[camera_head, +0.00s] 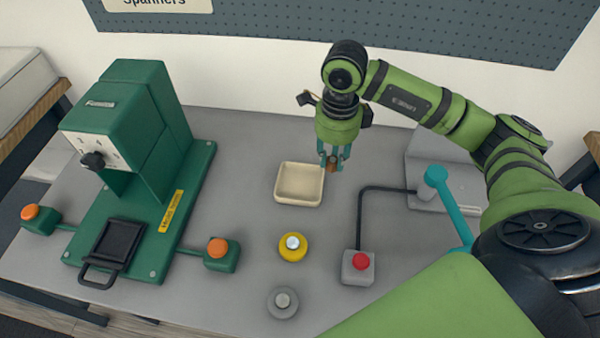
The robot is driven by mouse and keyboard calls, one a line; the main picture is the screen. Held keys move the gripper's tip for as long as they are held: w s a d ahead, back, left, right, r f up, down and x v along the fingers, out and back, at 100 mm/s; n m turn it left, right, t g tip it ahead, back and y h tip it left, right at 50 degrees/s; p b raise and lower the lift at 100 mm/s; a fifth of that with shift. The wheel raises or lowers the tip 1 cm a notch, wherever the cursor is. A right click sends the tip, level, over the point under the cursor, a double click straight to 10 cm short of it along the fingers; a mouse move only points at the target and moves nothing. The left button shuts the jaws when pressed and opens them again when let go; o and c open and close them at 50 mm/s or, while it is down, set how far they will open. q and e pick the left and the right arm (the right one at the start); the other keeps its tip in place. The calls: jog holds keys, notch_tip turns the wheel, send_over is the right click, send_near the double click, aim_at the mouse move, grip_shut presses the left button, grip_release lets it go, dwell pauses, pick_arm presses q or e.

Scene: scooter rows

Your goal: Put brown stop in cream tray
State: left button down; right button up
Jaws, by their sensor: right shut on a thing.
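My right gripper (334,160) is shut on the brown stop (333,165), a small brownish piece between its teal fingertips. The fingers hide most of the stop. The gripper points down at the back right corner of the cream tray (299,202). The tray is a shallow square dish on the grey table, and its inside looks empty. I cannot tell how high the stop is above the table. My left gripper is not in view.
A green press (130,140) with orange buttons fills the left of the table. A yellow round piece (292,254) and a grey one (283,302) stand in front of the tray. A red-button box (358,267) with a cable and a teal lever (450,205) stand at right.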

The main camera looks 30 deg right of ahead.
jog(key=p, duration=0.2)
send_over(300, 186)
notch_tip(300, 186, down, 4)
jog(key=shift+f, duration=0.1)
notch_tip(300, 186, down, 4)
jog(key=shift+r+p, duration=0.1)
jog(key=shift+p, duration=0.35)
jog(key=shift+f, duration=0.2)
jog(key=o, duration=0.5)
jog(key=shift+f, duration=0.1)
jog(key=o, duration=0.4)
jog(key=shift+o, duration=0.2)
